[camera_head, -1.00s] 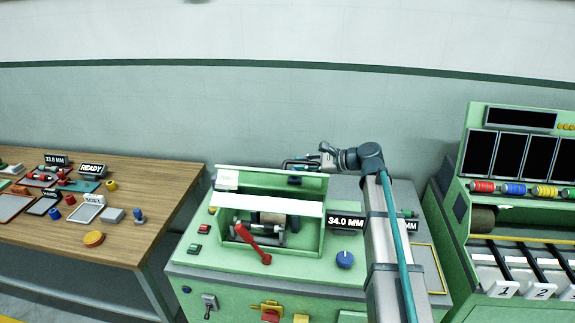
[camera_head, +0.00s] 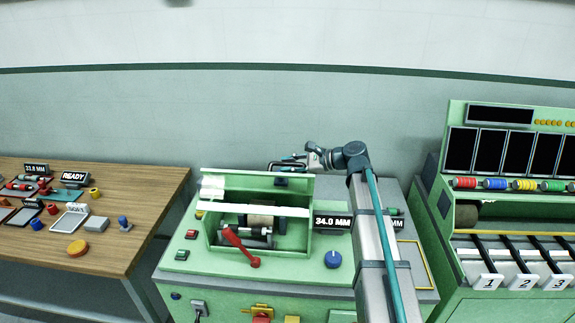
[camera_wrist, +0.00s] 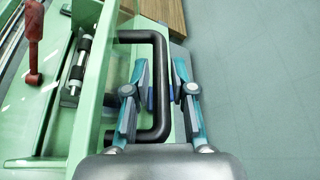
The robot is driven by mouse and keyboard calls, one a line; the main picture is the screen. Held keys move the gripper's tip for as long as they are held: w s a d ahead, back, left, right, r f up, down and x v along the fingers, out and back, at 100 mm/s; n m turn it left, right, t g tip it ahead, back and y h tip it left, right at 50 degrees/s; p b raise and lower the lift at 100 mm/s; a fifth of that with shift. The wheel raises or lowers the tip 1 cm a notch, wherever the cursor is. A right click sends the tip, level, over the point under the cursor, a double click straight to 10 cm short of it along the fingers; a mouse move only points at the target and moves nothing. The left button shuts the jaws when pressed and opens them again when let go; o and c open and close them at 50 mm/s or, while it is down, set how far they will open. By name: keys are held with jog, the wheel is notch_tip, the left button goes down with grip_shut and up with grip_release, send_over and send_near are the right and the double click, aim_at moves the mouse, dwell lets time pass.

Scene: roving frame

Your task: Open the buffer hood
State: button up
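In the head view my gripper (camera_head: 308,158) is at the rear of the hood, partly hidden by my wrist.
The machine top carries a red lever (camera_head: 240,245), a blue knob (camera_head: 333,259) and a 34.0 MM display (camera_head: 332,221). A wooden table (camera_head: 150,190) with small parts stands left. A green rack machine (camera_head: 510,215) with dark panels stands right. Bare wall lies behind.

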jog(key=v, duration=1.1)
jog(key=shift+d, duration=0.35)
jog(key=shift+r, duration=0.15)
jog(key=shift+c, duration=0.4)
